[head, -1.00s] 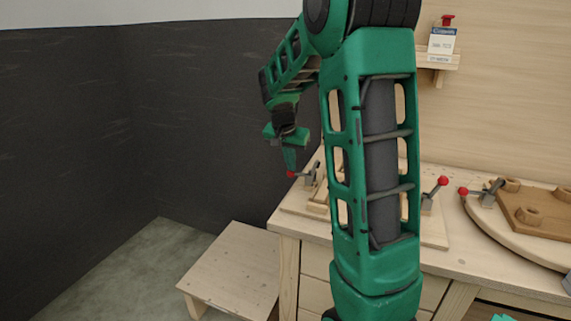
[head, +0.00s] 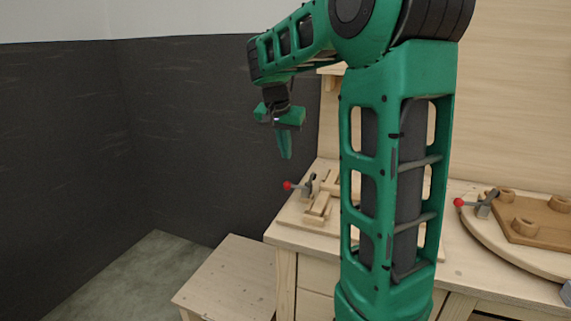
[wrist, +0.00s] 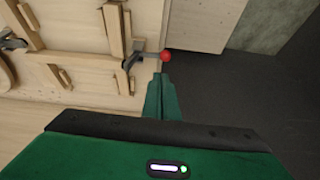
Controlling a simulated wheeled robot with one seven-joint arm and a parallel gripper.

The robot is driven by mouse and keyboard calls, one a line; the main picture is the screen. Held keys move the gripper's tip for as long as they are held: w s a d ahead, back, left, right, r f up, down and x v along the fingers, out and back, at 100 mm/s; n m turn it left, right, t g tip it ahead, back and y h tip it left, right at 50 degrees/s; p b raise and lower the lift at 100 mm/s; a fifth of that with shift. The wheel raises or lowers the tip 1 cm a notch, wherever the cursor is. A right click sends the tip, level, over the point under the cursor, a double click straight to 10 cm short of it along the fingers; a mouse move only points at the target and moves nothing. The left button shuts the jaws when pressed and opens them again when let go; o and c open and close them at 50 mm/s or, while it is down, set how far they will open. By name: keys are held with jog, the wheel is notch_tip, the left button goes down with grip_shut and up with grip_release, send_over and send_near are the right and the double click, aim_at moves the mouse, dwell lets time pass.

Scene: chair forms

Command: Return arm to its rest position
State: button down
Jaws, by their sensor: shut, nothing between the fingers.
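My arm is green and dark grey and fills the middle and right of the head view, bent over at the top. My gripper (head: 285,155) hangs down at the arm's end, above and left of the workbench corner. Its fingers are shut together and empty. In the wrist view the shut fingertips (wrist: 160,80) point toward a red-knobbed toggle clamp (wrist: 163,57) on the bench below. In the head view this clamp (head: 305,186) is under and slightly right of the fingertips, with a clear gap between them.
The wooden workbench (head: 290,235) carries a jig with wooden blocks (head: 318,207). At right is a round board (head: 485,235) with another red-knobbed clamp (head: 482,203). A low wooden platform (head: 232,280) stands at front left. A dark wall (head: 60,140) lies behind; floor at left is clear.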

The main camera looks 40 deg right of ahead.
jog(key=s+a+f+n+y, duration=0.1)
jog(key=s+a+f, duration=0.3)
jog(key=s, duration=0.6)
jog(key=s+a+f+n+g+y, duration=0.1)
jog(key=s+a+f+n, duration=0.2)
jog(key=s, duration=0.7)
jog(key=s+a+f+n+g+y, duration=0.1)
jog(key=s+a+f, duration=0.3)
jog(key=s, duration=0.7)
jog(key=shift+a+f+n+y, duration=0.35)
jog(key=shift+a+n+y, duration=0.15)
jog(key=shift+n+y, duration=0.1)
jog(key=shift+s, duration=0.1)
